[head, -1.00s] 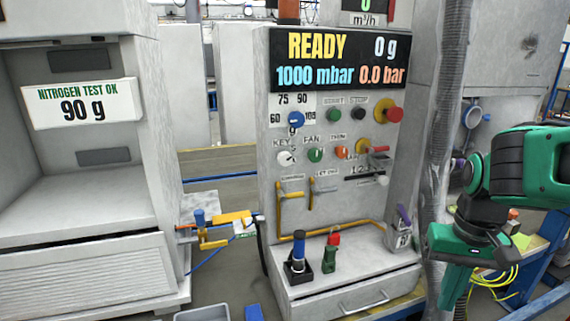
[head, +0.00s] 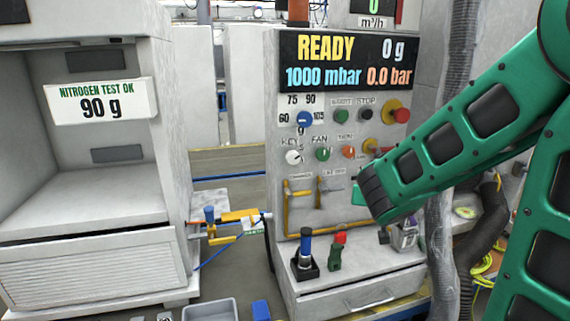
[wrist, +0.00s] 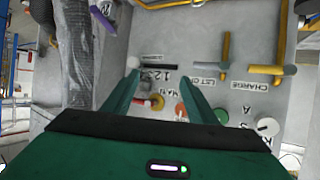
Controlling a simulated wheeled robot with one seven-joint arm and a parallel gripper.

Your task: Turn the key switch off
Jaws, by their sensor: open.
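The key switch (head: 293,157) is a small round white knob under the KEY label, on the left of the grey panel. In the wrist view, where the panel appears upside down, the key switch (wrist: 267,126) is at the lower right. Its exact setting is too small to tell. My gripper (wrist: 159,78) is open and empty, with its two green fingers pointing at the panel near the numbered slider slot. The key switch lies to the right of both fingers in the wrist view, apart from them. In the head view my arm covers the panel's right side.
The green FAN knob (head: 322,154) and an orange knob (head: 348,152) sit beside the key switch. The blue dial (head: 304,118) is above it. Yellow-handled levers (head: 287,205) are below. A grey hose (head: 440,240) hangs at right.

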